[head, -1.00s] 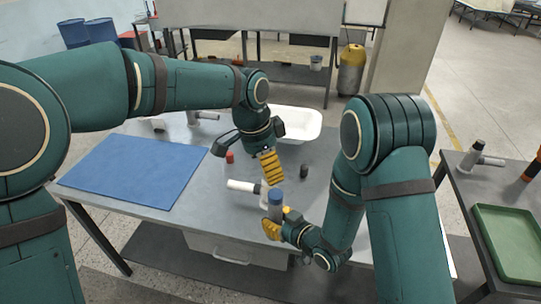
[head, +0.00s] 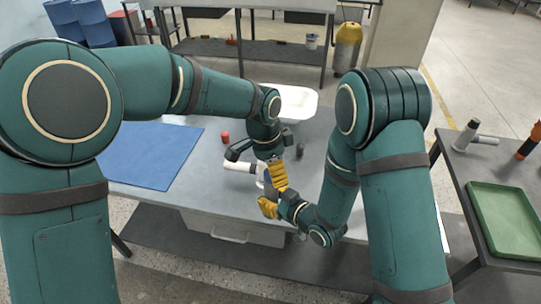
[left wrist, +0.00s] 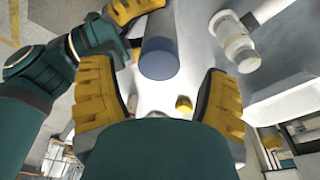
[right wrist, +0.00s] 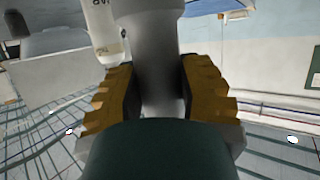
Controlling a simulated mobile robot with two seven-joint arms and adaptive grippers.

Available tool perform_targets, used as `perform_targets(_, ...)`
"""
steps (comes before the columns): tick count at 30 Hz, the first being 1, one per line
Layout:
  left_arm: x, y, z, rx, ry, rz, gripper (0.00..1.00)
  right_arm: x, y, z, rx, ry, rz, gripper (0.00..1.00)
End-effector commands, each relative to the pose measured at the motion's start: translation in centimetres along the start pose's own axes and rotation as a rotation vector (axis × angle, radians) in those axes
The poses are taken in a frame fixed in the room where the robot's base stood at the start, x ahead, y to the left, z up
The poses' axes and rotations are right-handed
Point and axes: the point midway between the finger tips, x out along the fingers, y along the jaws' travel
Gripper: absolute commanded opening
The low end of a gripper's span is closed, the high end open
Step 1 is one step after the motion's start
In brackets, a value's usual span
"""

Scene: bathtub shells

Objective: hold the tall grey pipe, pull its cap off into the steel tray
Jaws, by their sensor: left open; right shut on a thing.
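The tall grey pipe stands upright near the table's front edge; in the right wrist view the grey pipe (right wrist: 160,65) rises between the fingers. Its blue cap (left wrist: 158,58) shows in the left wrist view, just ahead of the open left fingers and apart from them. My right gripper (right wrist: 160,98) is shut on the pipe below the cap. My left gripper (left wrist: 160,95) is open and empty; in the head view its yellow fingers (head: 277,174) hide much of the pipe. A pale tray (head: 299,101) lies at the table's back; I cannot tell whether it is steel.
A white pipe piece (head: 238,166) lies left of the grippers. A red cap (head: 225,137) stands behind it. A blue mat (head: 150,155) covers the left of the table. A green tray (head: 505,222) is on another table at the right.

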Motion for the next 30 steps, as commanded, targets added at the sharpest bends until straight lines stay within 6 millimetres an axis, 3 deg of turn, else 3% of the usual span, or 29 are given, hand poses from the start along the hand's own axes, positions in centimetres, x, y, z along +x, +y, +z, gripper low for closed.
perform_targets(13,0.95,0.0,0.02,0.0,0.0,0.0,0.76,0.0,0.0,-0.03,0.0,0.001,0.0,0.0)
perform_targets(14,0.95,0.0,0.02,0.0,0.0,0.0,0.7,0.0,0.0,-0.03,0.0,0.001,0.0,0.0)
perform_targets(20,0.94,-0.01,0.02,0.0,0.0,0.0,0.0,0.0,0.0,-0.03,0.0,0.001,0.0,0.0)
perform_targets(30,0.93,0.0,0.02,0.0,0.0,0.0,0.0,0.0,-0.01,-0.04,0.0,0.001,0.0,0.0)
